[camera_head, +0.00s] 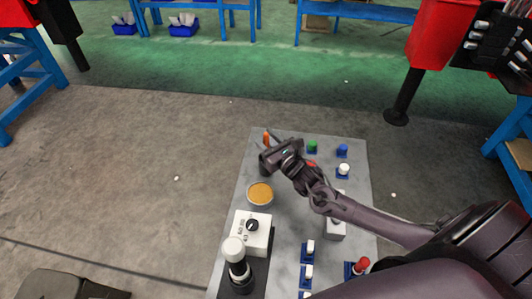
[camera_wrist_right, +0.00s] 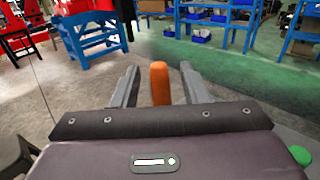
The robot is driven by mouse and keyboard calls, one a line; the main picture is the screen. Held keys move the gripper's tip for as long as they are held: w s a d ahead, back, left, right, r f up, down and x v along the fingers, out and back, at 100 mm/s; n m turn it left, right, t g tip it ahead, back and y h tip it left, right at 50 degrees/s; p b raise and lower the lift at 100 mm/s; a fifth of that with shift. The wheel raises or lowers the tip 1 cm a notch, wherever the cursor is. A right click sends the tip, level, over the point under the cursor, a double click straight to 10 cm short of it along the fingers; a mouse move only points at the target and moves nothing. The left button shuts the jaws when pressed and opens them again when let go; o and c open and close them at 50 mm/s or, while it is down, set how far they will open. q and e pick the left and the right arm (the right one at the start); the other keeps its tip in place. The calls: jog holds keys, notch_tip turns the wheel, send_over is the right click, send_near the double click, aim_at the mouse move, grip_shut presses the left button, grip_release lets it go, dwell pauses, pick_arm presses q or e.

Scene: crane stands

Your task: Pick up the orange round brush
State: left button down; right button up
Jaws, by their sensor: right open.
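The orange round brush (camera_head: 266,137) stands at the far left end of the grey table (camera_head: 353,180) in the head view. Only its orange upper part shows there, and its lower part is hidden by my gripper. My right gripper (camera_head: 268,140) is at the brush. In the right wrist view the orange brush (camera_wrist_right: 160,84) stands upright between the two open fingers of my right gripper (camera_wrist_right: 157,86), with a gap on each side. Its lower end is hidden behind the gripper body. My left gripper is not in view.
A bowl with tan contents (camera_head: 260,194) stands close to the gripper, and a white box with a black knob (camera_head: 251,232) is nearer. Green (camera_head: 312,146) and blue (camera_head: 342,150) knobs are at the far right of the table. Blue racks stand beyond on the floor.

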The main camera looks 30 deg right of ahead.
jog(key=shift+c, duration=2.5)
grip_shut()
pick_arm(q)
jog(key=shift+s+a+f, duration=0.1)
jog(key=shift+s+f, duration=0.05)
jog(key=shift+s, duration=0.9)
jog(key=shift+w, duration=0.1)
